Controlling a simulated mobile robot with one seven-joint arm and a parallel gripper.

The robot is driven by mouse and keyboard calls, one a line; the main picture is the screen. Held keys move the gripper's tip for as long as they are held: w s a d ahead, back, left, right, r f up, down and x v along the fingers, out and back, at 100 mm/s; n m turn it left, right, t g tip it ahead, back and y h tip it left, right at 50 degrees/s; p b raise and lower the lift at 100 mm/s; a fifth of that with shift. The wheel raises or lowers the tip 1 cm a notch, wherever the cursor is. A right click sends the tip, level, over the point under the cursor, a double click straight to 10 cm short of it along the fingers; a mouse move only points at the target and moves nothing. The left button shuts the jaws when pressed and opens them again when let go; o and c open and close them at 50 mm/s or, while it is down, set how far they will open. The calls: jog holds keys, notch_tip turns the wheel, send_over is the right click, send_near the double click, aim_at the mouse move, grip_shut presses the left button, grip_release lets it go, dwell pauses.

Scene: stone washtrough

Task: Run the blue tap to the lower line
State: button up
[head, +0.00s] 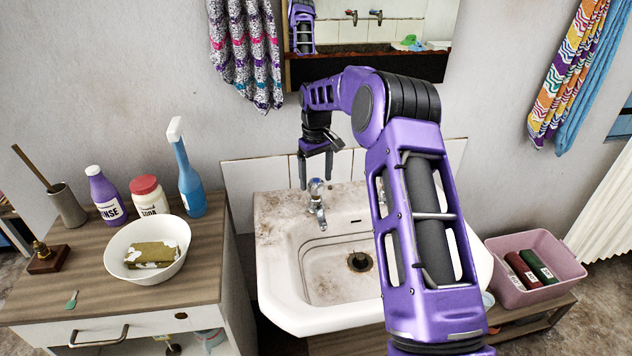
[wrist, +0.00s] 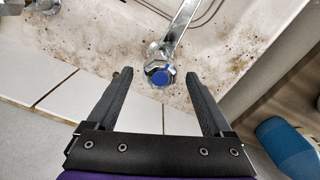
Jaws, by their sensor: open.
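The blue tap (head: 317,192) stands on the back left rim of the white, stained basin (head: 292,312). In the wrist view its chrome handle has a blue cap (wrist: 160,77), and its spout runs up and right over the basin. My gripper (head: 316,180) is open, pointing down just above the tap. In the wrist view the handle lies between my gripper's fingertips (wrist: 157,80), with a gap on each side. Thin dark lines (head: 335,239) run along the inner basin wall. I see no water around the dark drain (head: 359,262). My arm hides the basin's right part.
A wooden-topped cabinet (head: 40,295) at left holds a white bowl (head: 150,272) with a sponge, several bottles including a blue spray bottle (head: 188,175), and a brush holder. A pink tub (head: 535,298) stands at right. A mirror (head: 420,35) hangs above the basin.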

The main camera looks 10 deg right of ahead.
jog(key=shift+f, duration=0.75)
grip_shut()
jog(key=shift+r+n, duration=0.1)
jog(key=shift+n, duration=0.2)
jog(key=shift+n+p, duration=0.7)
jog(key=shift+n, duration=0.2)
jog(key=shift+n+p, duration=0.5)
jog(key=shift+n, duration=1.3)
